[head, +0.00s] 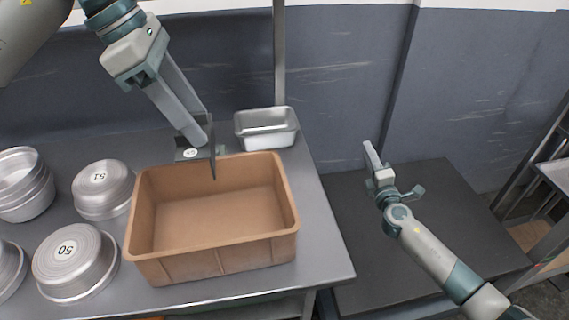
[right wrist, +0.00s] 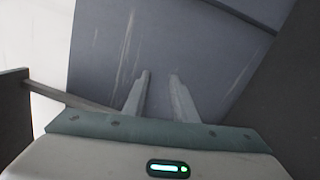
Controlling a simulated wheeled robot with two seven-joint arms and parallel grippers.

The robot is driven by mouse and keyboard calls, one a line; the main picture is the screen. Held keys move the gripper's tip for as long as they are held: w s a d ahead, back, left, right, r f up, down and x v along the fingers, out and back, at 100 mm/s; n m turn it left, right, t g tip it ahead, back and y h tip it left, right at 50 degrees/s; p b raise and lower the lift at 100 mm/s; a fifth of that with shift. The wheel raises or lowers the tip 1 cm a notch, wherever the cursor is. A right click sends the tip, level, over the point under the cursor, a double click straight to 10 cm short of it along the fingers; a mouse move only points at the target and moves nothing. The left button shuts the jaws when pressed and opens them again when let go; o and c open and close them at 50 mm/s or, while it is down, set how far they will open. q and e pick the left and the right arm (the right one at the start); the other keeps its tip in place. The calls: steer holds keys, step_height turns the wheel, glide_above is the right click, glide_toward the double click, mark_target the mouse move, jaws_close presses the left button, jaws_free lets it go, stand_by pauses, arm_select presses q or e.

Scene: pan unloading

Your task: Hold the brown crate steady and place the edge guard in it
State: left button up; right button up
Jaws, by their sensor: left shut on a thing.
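The brown crate (head: 214,250) stands on the metal table, open at the top and empty inside. My left gripper (head: 201,138) comes down from the upper left and is shut on a dark grey angled piece, which I take to be the edge guard (head: 212,160). The piece hangs at the crate's far rim and has a small white label; its upper part is partly hidden by the fingers. I cannot tell whether it touches the crate. My right gripper (head: 370,154) is away to the right of the table, empty, and its fingers stand apart in the right wrist view (right wrist: 159,75).
A metal pan (head: 266,138) stands behind the crate's far right corner. Several round metal pans, such as one marked 50 (head: 75,262), stand left of the crate. The metal table (head: 325,262) has a bare strip on the right. A lower dark surface (head: 440,220) lies beyond it.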

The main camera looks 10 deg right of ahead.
steer(key=w+a+r+n+g+y, duration=0.1)
steer(key=a+r+n+g+y, duration=0.1)
steer(key=a+r+n+y, duration=0.65)
steer(key=w+a+r+n+g+y, duration=0.1)
steer(key=a+r+n+g+y, duration=0.15)
steer(key=a+r+n, duration=0.6)
steer(key=w+a+r+n+g+y, duration=0.1)
steer(key=a+r+n+y, duration=0.4)
steer(key=a, duration=0.8)
steer(key=s+a+r+n+g+y, duration=0.2)
steer(key=s+a+r+n+g, duration=0.2)
steer(key=s+a+n+g, duration=0.8)
steer(key=n+g+h, duration=0.1)
steer(key=n+h, duration=1.4)
steer(key=n, duration=0.4)
glide_above(283, 183)
step_height(283, 183, down, 6)
steer(key=shift+d+r, duration=0.1)
steer(key=shift+r, duration=0.1)
steer(key=shift+s+f+h, duration=0.2)
steer(key=shift+f+h, duration=0.15)
steer(key=shift+h, duration=0.05)
steer(key=shift+f, duration=0.1)
